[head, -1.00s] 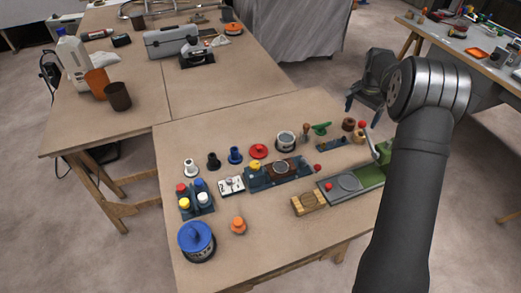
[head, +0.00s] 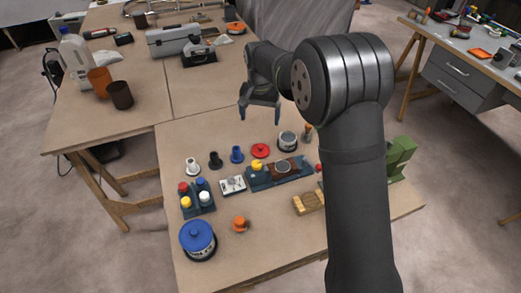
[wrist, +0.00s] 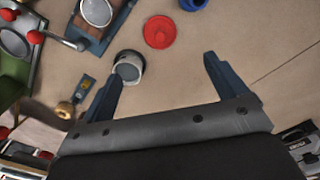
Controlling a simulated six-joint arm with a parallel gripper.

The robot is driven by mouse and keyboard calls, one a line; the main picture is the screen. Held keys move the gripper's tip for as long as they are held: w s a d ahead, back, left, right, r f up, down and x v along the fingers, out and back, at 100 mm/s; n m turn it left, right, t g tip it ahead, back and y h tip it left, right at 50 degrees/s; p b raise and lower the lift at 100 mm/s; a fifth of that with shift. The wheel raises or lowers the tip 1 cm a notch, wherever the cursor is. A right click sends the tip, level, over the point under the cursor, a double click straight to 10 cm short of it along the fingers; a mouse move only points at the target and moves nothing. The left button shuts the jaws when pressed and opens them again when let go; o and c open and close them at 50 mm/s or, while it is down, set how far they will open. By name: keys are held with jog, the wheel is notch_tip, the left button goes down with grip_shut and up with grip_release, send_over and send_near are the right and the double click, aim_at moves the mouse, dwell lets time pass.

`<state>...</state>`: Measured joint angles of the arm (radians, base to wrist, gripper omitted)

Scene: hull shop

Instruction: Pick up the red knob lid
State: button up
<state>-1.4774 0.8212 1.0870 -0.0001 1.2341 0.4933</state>
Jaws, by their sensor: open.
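The red knob lid (head: 260,150) lies on the near table, between a blue knobbed piece (head: 237,154) and a pale open pot (head: 288,141). In the wrist view the red lid (wrist: 160,31) shows near the top, past the fingertips, with bare table around it. My gripper (head: 260,112) is open and empty, above the table and behind the lid in the head view. In the wrist view its fingers (wrist: 163,75) are spread apart, with the pot (wrist: 129,66) close to the left finger.
A rack of coloured-top bottles (head: 197,203), a blue-lidded pot (head: 197,240) and an orange piece (head: 240,224) stand at the front left. A blue fixture (head: 258,182) lies in front of the lid. My arm hides much of the table's right side. Bare table lies behind the lid.

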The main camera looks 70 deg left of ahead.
aim_at(260, 147)
notch_tip(260, 147, down, 15)
jog(key=shift+r, duration=0.1)
jog(key=c, duration=1.1)
